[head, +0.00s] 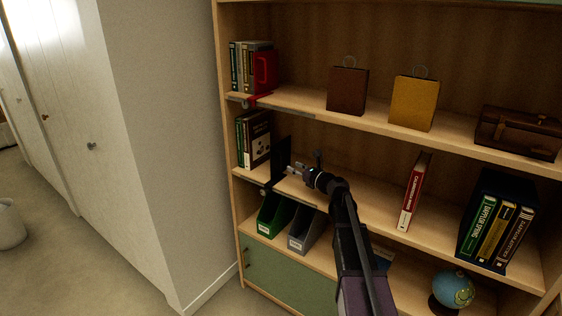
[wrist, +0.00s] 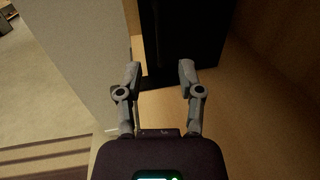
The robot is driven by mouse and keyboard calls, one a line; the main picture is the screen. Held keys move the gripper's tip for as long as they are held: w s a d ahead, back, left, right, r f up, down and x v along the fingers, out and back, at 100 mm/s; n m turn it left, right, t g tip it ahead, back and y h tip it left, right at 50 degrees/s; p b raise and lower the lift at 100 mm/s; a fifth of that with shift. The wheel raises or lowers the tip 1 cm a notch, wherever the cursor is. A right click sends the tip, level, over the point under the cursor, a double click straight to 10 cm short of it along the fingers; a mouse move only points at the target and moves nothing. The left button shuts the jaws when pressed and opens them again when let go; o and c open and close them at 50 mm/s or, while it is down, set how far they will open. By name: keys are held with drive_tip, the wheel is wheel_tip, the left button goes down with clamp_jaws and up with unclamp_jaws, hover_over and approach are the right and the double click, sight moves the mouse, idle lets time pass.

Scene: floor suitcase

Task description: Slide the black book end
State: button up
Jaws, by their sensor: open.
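The black book end (head: 280,157) stands upright on the middle shelf, to the right of a row of books (head: 254,139) at the shelf's left end. My gripper (head: 293,170) is just right of the book end and its fingers point towards it. In the wrist view my gripper (wrist: 160,72) is open and empty, with its two fingers apart. The dark upright plate of the book end (wrist: 180,40) lies ahead of the fingertips. I cannot tell whether a fingertip touches it.
A red book (head: 415,192) leans alone farther right on the middle shelf (head: 372,190), with several books (head: 494,222) at its right end. A red book end (head: 265,72) is on the shelf above. Green (head: 273,214) and grey (head: 305,230) file holders stand below.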

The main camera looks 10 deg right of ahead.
sight(281, 168)
drive_tip(key=x, duration=0.7)
drive_tip(key=shift+w+a, duration=0.25)
drive_tip(key=shift+w, duration=0.1)
drive_tip(key=shift+c, duration=0.2)
clamp_jaws()
